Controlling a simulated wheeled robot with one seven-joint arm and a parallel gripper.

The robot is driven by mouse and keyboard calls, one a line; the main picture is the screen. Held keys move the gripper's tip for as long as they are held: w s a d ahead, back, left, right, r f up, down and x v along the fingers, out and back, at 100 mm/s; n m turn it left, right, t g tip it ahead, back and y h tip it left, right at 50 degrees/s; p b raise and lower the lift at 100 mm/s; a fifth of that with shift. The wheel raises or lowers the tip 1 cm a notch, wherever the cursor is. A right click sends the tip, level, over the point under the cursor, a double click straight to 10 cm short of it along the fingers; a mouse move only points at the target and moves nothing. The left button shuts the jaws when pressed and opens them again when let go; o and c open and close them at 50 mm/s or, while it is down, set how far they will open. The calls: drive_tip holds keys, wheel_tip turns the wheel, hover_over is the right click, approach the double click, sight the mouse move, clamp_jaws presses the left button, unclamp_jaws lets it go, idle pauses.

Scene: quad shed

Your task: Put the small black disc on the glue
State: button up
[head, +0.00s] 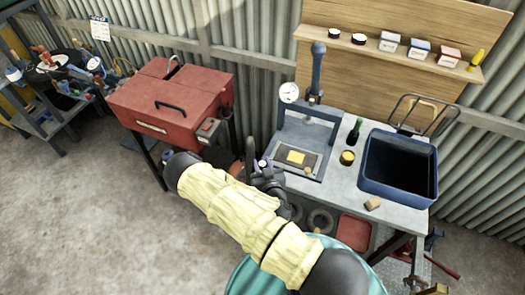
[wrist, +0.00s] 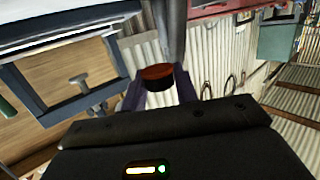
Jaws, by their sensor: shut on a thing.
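My gripper (head: 262,165) is shut, left of the press on the workbench. In the wrist view its purple fingers (wrist: 160,90) hold a small black disc (wrist: 158,84) with a reddish-brown face between their tips.
A blue bin (head: 376,185), a green bottle (head: 355,131), a yellow-topped tin (head: 347,158) and a tan block (head: 373,203) stand on the workbench (head: 345,190). A red barbecue-like box (head: 172,98) stands left. A wall shelf (head: 400,58) holds small boxes. The press frame stands over the plate.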

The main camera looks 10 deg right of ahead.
drive_tip(key=shift+s+f, duration=0.4)
drive_tip(key=shift+f, duration=0.35)
drive_tip(key=shift+s+d+f, duration=0.2)
drive_tip(key=shift+s+f, duration=1.05)
drive_tip(key=shift+f, duration=0.25)
drive_tip(key=shift+a, duration=0.1)
